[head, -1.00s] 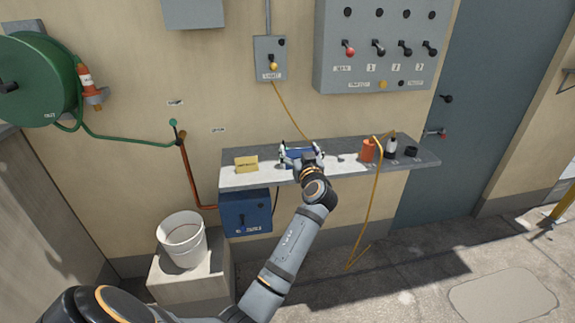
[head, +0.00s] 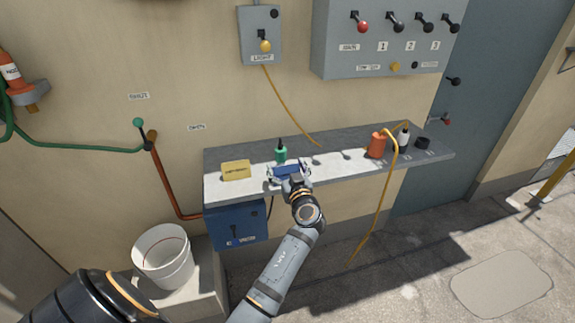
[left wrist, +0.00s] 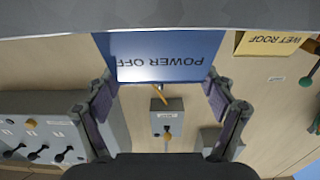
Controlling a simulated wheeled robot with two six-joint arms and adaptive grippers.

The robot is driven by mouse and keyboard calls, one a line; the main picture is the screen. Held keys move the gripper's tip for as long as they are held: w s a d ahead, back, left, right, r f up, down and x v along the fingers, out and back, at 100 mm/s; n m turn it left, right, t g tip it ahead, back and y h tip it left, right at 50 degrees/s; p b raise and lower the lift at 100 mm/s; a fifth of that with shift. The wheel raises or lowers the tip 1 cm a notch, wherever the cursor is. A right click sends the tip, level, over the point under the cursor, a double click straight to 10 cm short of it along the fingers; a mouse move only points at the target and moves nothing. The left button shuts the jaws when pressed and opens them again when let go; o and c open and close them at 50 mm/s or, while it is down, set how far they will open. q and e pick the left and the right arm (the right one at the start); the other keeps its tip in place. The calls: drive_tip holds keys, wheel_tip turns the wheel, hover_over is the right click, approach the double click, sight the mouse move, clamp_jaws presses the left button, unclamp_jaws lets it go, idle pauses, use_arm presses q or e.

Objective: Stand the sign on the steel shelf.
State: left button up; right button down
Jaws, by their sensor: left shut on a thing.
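The blue sign (head: 287,170) is in my left gripper (head: 289,174), at the front part of the grey steel shelf (head: 335,163). In the left wrist view the sign (left wrist: 165,50) reads POWER OFF upside down, between the two fingers. It looks roughly upright and close to the shelf surface. I cannot tell whether its lower edge touches the shelf. My right gripper is not in view.
A yellow WET ROOF sign (head: 236,170) stands left of my gripper. A green bottle (head: 280,154) stands just behind it. An orange canister (head: 376,146), a white bottle (head: 403,137) and a black item (head: 422,143) are at the right. The shelf middle is clear.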

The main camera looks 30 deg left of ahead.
use_arm(q)
drive_tip(key=shift+f, duration=0.1)
drive_tip(key=shift+s+d+r, duration=0.2)
drive_tip(key=shift+d, duration=0.1)
drive_tip(key=shift+s+d, duration=0.1)
drive_tip(key=shift+d, duration=0.05)
drive_tip(key=o, duration=0.9)
drive_tip(key=shift+f, duration=0.15)
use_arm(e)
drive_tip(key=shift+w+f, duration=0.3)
